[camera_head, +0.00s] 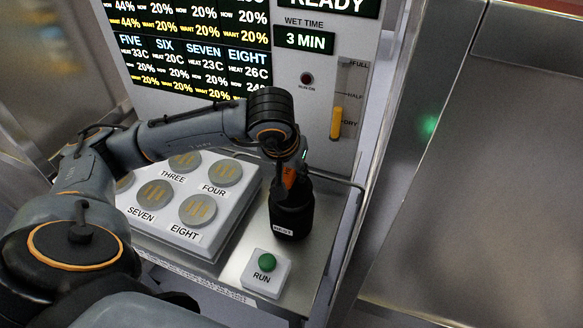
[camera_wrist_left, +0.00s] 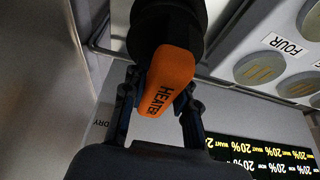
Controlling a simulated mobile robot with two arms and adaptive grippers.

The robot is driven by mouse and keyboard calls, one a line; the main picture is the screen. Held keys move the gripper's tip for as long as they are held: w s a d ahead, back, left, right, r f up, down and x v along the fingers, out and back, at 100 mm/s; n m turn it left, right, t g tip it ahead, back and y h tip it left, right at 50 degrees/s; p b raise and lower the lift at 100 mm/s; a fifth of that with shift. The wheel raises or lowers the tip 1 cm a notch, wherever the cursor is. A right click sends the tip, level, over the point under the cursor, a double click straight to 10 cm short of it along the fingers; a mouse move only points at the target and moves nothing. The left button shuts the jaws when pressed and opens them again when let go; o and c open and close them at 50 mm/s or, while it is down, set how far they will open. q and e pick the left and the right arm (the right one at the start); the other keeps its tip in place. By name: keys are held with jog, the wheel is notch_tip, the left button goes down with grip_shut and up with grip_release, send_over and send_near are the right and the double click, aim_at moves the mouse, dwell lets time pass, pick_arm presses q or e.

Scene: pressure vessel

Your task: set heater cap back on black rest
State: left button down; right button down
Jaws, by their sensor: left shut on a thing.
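The heater cap is orange with dark lettering that reads "HEATER" in the left wrist view (camera_wrist_left: 172,80). In the head view a bit of its orange (camera_head: 288,178) shows below my wrist. My left gripper (camera_head: 293,168) points down from above and is shut on the cap, one finger on each side. The black rest (camera_head: 292,217), labelled "REST", stands upright on the metal shelf directly under the cap. In the left wrist view a black body (camera_wrist_left: 165,25) lies right behind the cap. I cannot tell whether the cap is fully seated. My right gripper is not in view.
A grey block with round numbered pads (camera_head: 198,209) stands left of the rest. A RUN box with a green button (camera_head: 267,262) sits in front. A panel with a screen and a yellow slider (camera_head: 336,123) rises behind. A thin rail edges the shelf.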

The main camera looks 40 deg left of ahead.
pick_arm(q)
jog(key=shift+f+b, duration=0.15)
jog(key=shift+b, duration=0.15)
jog(key=c, duration=1)
grip_release()
jog(key=shift+c, duration=0.2)
jog(key=shift+s, duration=0.1)
jog(key=shift+r+p, duration=0.3)
jog(key=shift+r, duration=0.05)
jog(key=b+v, duration=0.1)
jog(key=v, duration=1)
jog(key=shift+s+d+r, duration=0.1)
jog(key=shift+s+r, duration=0.15)
jog(key=shift+s, duration=0.05)
